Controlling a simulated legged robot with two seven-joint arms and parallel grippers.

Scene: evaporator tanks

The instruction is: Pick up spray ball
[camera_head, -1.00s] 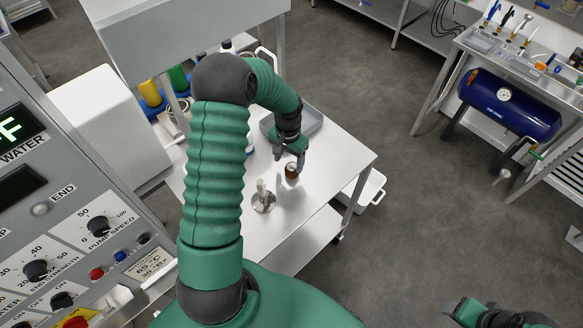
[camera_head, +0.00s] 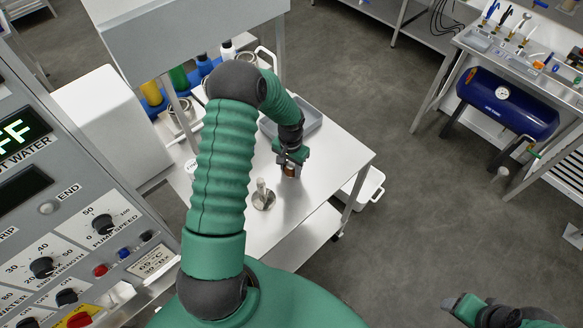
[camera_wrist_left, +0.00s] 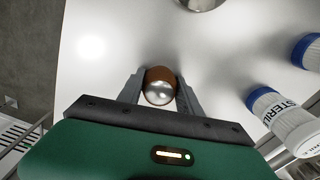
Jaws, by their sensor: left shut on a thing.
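The spray ball (camera_wrist_left: 159,92) looks like a small round thing, shiny silver with a brown band, between the fingers of my left gripper (camera_wrist_left: 160,98) in the wrist view. In the head view, my left gripper (camera_head: 290,167) is low over the white table, shut on this ball (camera_head: 289,171), of which only a brown part shows. I cannot tell whether the ball touches the table. My right gripper (camera_head: 462,308) shows partly at the bottom right, apart from the table; I cannot tell its opening.
A metal piece with a round base and upright stem (camera_head: 263,197) stands on the table (camera_head: 325,165) beside the left gripper. A grey tray (camera_head: 308,118) lies behind it. A control panel (camera_head: 60,225) is at left.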

